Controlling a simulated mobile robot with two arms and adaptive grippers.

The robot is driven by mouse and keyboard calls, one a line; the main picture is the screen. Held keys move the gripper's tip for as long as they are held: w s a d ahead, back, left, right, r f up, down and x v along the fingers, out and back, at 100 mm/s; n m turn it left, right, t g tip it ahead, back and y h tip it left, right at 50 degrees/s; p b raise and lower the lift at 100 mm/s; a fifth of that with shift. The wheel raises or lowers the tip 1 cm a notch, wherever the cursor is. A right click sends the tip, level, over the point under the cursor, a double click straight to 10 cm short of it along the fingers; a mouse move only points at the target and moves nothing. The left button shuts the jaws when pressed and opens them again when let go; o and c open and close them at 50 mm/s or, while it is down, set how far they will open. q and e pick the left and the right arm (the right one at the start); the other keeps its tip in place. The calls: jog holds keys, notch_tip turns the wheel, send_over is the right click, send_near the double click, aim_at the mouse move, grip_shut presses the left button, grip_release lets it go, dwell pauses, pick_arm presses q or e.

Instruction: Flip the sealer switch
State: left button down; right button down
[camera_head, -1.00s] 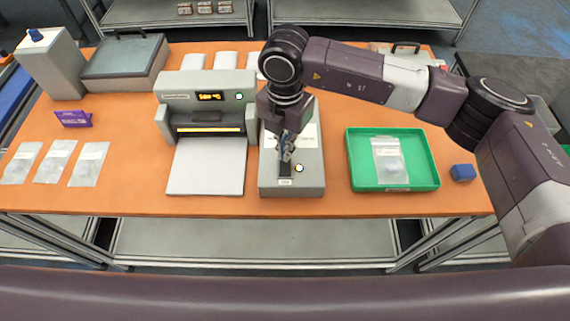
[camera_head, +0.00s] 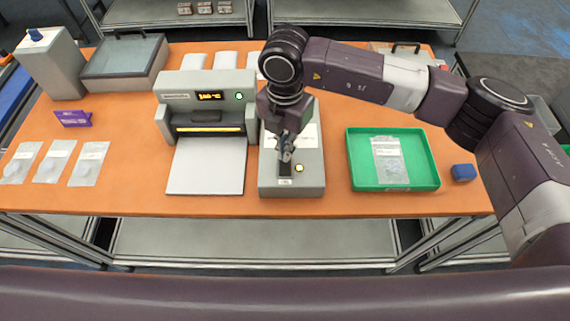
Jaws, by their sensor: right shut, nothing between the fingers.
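A grey box (camera_head: 312,180) stands on the orange table just right of the middle. Its top has a dark switch plate (camera_head: 284,170) and a small lit yellow button (camera_head: 299,168). My right gripper (camera_head: 286,154) points down over the dark plate, shut and empty. Its fingertips are at or just above the plate; I cannot tell if they touch. They hide part of the plate, so the switch position is unclear. Left of the box is a grey machine (camera_head: 170,98) with a lit display, a green button and a yellow strip. My left gripper is out of view.
A green tray (camera_head: 432,170) with a clear bag (camera_head: 389,160) lies to the right, beside a blue block (camera_head: 463,172). Several clear bags (camera_head: 52,162) and a purple sign (camera_head: 73,118) lie at left. A lidded grey case (camera_head: 124,58) stands behind. The table's front edge is clear.

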jog(key=shift+f+b, duration=0.95)
jog(key=shift+f, duration=0.15)
jog(key=shift+r, duration=0.1)
jog(key=shift+r+p, duration=1.45)
jog(key=shift+r, duration=2.05)
